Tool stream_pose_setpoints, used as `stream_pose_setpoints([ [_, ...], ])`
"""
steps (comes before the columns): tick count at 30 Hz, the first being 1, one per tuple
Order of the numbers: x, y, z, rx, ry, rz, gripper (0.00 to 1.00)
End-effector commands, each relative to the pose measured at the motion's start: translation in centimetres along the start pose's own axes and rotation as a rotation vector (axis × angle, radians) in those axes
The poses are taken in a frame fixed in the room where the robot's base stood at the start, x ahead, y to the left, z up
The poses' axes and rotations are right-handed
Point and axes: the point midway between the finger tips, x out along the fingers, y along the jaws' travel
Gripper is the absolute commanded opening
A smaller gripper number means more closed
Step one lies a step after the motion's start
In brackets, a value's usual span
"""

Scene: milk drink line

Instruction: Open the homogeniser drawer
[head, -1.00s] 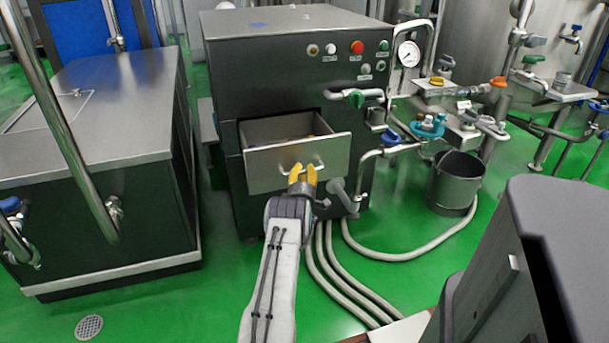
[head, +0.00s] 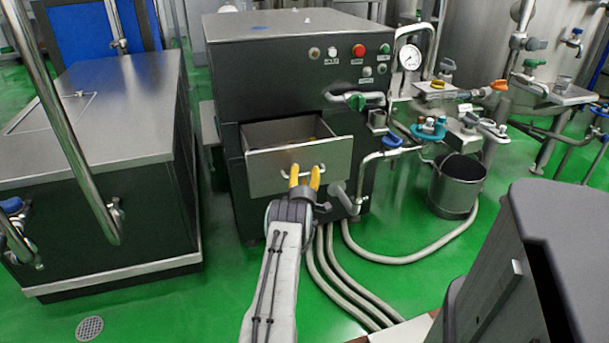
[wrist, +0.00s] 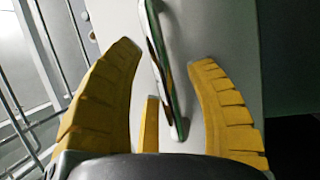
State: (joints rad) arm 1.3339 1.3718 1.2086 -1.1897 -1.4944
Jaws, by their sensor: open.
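The homogeniser (head: 290,70) is a dark box with a steel top. Its drawer (head: 265,172) stands pulled out of the front, and its open inside shows, with something small and yellowish in it. The drawer's bar handle (head: 318,169) is on the front panel. My gripper (head: 305,176) is at the panel, its yellow fingers open. In the wrist view, the handle (wrist: 162,70) runs between the spread fingers of my gripper (wrist: 165,85), nearer the left finger tip. I cannot tell whether a finger touches it.
A pipe with a blue valve handle (head: 391,140) and a steel bucket (head: 455,185) stand right of the drawer. Hoses (head: 345,275) lie on the green floor below. A steel-topped cabinet (head: 95,100) stands at the left.

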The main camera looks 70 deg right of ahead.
Motion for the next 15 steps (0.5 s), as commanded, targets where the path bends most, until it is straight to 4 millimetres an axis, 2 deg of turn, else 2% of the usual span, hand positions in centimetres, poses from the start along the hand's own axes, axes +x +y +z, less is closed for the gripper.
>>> stream_pose_setpoints([
  [8,-0.5,0.0,0.1,-0.001,-0.001,0.0,0.5],
  [15,-2.6,0.1,0.1,0.0,-0.001,-0.001,0.5],
])
